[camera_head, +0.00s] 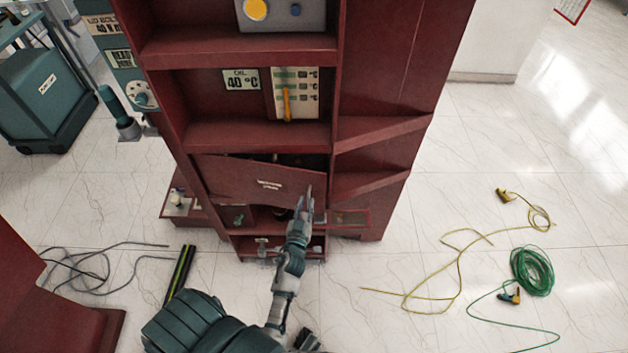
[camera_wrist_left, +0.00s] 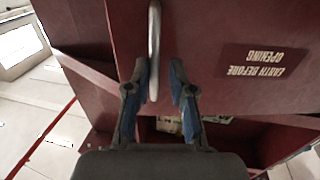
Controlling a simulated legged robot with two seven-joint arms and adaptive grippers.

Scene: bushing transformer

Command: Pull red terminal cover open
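The red terminal cover (camera_head: 245,180) is a flat panel with white lettering, low on the front of the red cabinet. It sits askew, with a dark gap above its top edge towards the right. In the left wrist view the cover (camera_wrist_left: 215,25) shows upside-down "EARTH BEFORE OPENING" text and a pale metal bar handle (camera_wrist_left: 154,35). My left gripper (camera_head: 306,196) is at the cover's right end. In the wrist view its two fingers (camera_wrist_left: 154,72) are apart, one on each side of the handle, with visible space between.
The red cabinet (camera_head: 385,70) has open shelves above and small fittings below the cover. A green cable coil (camera_head: 532,271) and a yellow cable (camera_head: 460,262) lie on the floor at right. Grey cables (camera_head: 100,275) and a dark green-striped bar (camera_head: 180,274) lie at left.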

